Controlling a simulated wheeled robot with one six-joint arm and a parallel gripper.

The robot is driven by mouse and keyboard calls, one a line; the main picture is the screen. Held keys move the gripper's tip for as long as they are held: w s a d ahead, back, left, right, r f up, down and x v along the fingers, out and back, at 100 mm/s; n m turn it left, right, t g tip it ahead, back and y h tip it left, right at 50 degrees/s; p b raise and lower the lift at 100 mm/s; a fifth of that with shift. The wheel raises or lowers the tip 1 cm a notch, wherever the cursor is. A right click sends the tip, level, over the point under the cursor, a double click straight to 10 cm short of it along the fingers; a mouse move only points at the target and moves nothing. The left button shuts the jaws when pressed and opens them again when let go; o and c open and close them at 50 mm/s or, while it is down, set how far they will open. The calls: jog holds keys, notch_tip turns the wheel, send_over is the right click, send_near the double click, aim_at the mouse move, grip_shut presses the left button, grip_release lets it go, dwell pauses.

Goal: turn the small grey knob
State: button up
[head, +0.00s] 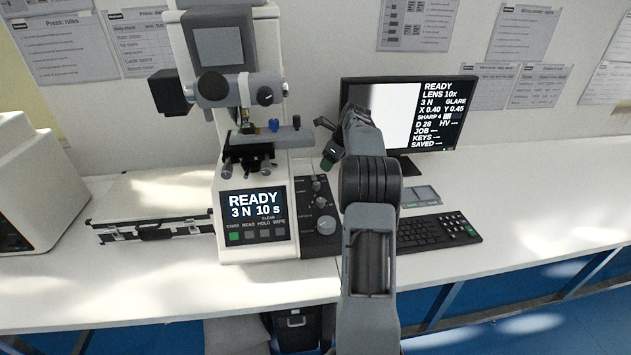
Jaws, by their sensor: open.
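The hardness tester (204,110) stands on the bench left of centre. A dark control panel (309,240) lies along the right side of its base. Small grey knobs (316,186) sit in the upper part of this panel, and a larger round grey knob (327,225) sits lower down. Which one is the task's small knob I cannot tell for sure. My gripper (328,141) is above and slightly right of the panel, apart from the knobs. It is open and looks empty; my wrist partly hides it.
The tester's screen (254,206) reads READY, 3 N, 10 s. A monitor (440,100) stands behind my arm, with a keyboard (438,231) to the right. A flat case (150,205) lies left of the tester. The bench (540,210) is clear at right.

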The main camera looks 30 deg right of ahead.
aim_at(317, 183)
jog(key=x, duration=0.7)
jog(key=a+x, duration=0.1)
jog(key=x, duration=0.3)
jog(key=shift+w, duration=0.25)
jog(key=shift+d, duration=0.1)
jog(key=c, duration=0.9)
jog(key=shift+c, duration=0.2)
jog(key=shift+n+p, duration=0.4)
